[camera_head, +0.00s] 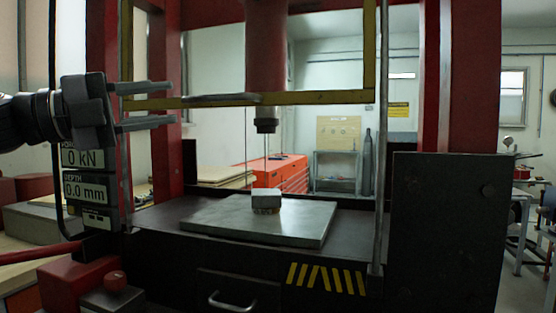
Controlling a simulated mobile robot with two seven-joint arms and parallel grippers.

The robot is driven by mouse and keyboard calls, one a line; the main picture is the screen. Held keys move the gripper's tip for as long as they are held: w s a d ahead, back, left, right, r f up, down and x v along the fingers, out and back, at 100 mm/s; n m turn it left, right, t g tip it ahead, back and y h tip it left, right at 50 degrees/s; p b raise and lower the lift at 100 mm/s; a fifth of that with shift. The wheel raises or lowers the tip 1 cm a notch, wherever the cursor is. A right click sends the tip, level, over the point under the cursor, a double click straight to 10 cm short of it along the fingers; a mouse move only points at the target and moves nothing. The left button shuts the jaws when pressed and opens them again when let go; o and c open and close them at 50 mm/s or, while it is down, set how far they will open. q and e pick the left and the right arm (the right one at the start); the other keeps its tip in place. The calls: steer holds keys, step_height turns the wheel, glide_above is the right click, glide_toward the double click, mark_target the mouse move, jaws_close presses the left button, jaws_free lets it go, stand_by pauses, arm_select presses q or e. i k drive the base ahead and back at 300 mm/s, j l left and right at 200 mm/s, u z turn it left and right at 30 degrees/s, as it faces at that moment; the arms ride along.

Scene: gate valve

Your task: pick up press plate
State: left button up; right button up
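I cannot tell for sure which of the grey pieces is the press plate. My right gripper does not show.
Red press posts (167,150) and a yellow guard frame (330,97) surround the bed. A display box (86,190) stands at the left and a dark panel (448,230) at the right. A red tool chest (280,173) stands behind. The wide plate is otherwise bare.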

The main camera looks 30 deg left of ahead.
mark_target(261, 198)
steer(key=k, duration=1)
